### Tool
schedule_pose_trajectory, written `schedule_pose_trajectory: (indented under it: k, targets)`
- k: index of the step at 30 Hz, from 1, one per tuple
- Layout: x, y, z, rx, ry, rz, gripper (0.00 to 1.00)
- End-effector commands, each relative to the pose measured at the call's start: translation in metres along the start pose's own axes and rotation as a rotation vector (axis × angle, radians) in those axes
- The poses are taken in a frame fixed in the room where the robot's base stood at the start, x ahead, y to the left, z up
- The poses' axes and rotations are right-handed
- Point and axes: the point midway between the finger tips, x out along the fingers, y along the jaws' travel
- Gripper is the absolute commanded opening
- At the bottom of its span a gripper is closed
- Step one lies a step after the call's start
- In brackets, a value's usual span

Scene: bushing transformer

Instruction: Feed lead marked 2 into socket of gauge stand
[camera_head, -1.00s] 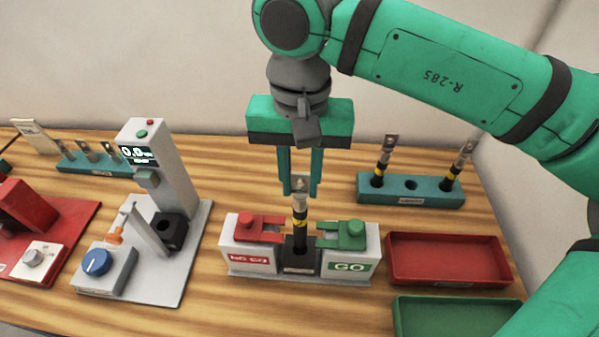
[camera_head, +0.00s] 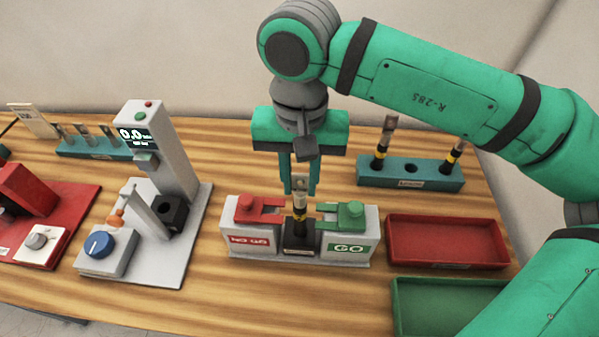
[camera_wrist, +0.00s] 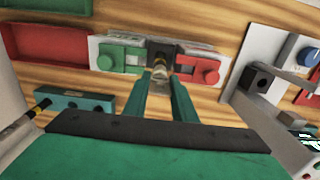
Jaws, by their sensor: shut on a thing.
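My gripper (camera_head: 299,190) is shut on the metal top of a lead (camera_head: 300,207), a black rod with a yellow band. The lead stands upright at the black socket (camera_head: 298,243) in the middle of the gauge stand (camera_head: 249,250), between the red NO GO side and the green GO side. Its lower end is hidden by the socket. The wrist view shows the fingers (camera_wrist: 165,88) around the lead's top, with the gauge stand (camera_wrist: 122,58) beyond. The number on the lead cannot be read.
A teal rack (camera_head: 416,176) at the back right holds two more leads with an empty hole between them. A red tray (camera_head: 448,262) and a green tray (camera_head: 405,300) lie right of the stand. A grey tester (camera_head: 165,150) with a display stands to the left.

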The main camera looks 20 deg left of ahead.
Motion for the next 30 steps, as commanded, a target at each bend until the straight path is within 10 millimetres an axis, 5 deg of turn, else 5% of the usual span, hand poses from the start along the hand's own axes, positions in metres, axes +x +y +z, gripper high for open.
schedule_pose_trajectory:
  k: [27,28,30]
  targets:
    - [0.023,0.000,0.000,0.000,0.001,0.001,0.00]
    - [0.023,0.000,0.000,0.000,0.001,0.001,0.26]
    - [0.023,0.000,0.000,-0.001,0.001,0.001,0.43]
